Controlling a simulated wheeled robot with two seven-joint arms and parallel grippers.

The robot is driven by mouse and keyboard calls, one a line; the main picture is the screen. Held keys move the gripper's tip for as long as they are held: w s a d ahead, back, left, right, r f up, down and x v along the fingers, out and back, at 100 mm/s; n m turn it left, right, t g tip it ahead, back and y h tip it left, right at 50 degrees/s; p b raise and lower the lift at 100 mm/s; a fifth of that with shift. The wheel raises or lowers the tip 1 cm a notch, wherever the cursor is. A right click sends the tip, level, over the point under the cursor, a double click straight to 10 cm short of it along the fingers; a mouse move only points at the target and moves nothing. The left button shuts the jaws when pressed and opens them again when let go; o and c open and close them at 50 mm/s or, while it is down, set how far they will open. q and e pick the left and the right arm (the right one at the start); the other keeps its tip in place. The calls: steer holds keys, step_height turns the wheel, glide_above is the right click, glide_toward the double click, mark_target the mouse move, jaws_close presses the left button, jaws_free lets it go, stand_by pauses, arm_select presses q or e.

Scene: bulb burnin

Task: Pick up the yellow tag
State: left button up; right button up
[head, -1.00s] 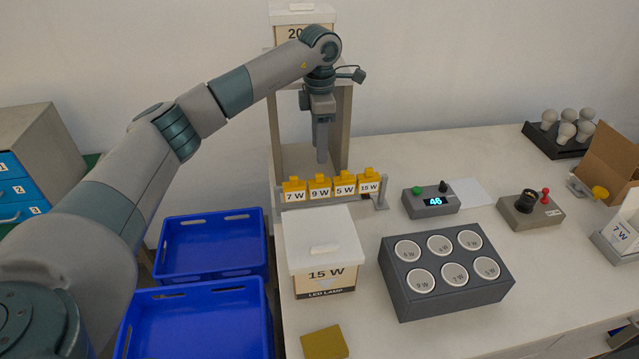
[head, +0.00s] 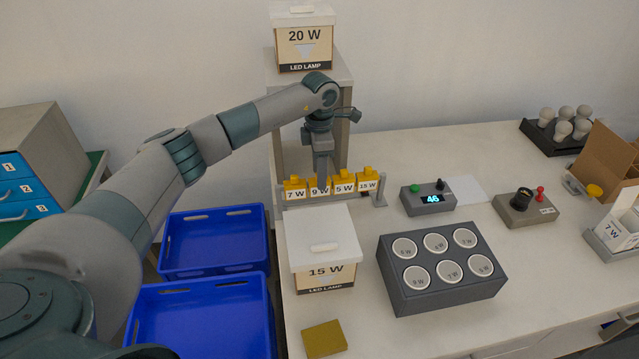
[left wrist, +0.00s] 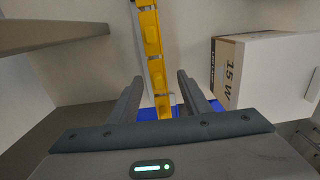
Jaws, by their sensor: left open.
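Several yellow tags hang side by side on a grey rack (head: 381,190), with white labels reading 7 W (head: 295,190), 9 W (head: 319,191), 5 W (head: 344,184) and 15 W (head: 368,181). My left gripper (head: 323,184) points down at the rack, over the 9 W tag, and partly covers it. In the left wrist view, the row of yellow tags (left wrist: 151,45) runs between the two open fingers of my left gripper (left wrist: 160,82). No tag is visibly gripped; contact cannot be told. My right gripper is not in view.
A white-lidded 15 W box (head: 322,245) stands just in front of the rack. Blue crates (head: 213,270) are at left. A dark socket block (head: 440,290), a display box (head: 428,198) and an olive-yellow pad (head: 324,340) lie on the table. A shelf with a 20 W box (head: 303,45) stands behind.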

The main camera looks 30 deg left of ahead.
arm_select(q)
steer(key=shift+f+p, duration=0.4)
steer(key=shift+p, duration=0.1)
step_height(320, 180, down, 4)
steer(key=shift+w+a+r+p, duration=0.1)
steer(key=shift+r+p, duration=0.05)
steer(key=shift+p, duration=0.9)
steer(key=shift+f, duration=0.3)
steer(key=shift+c, duration=0.6)
jaws_close()
